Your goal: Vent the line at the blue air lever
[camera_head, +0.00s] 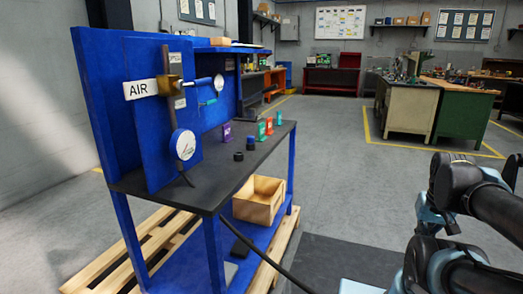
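A blue workbench (207,235) with a tall blue back panel (120,60) stands at the left. A white sign reading AIR (140,89) is on the panel, beside a brass-coloured valve block (170,86) on a vertical pipe. A bar runs right from the block to a round white piece (218,82). Below it is a small teal-blue handle (208,101), roughly level; I cannot tell which is the air lever. A round white gauge (182,145) is lower down, its reading illegible. My arm shows at the right, apart from the bench; my gripper is not in view.
The black benchtop (195,188) holds small dark cylinders (251,143) and several coloured blocks. A wooden pallet (150,235) lies beneath. A black hose (270,262) hangs toward the floor. Open floor lies right of the bench.

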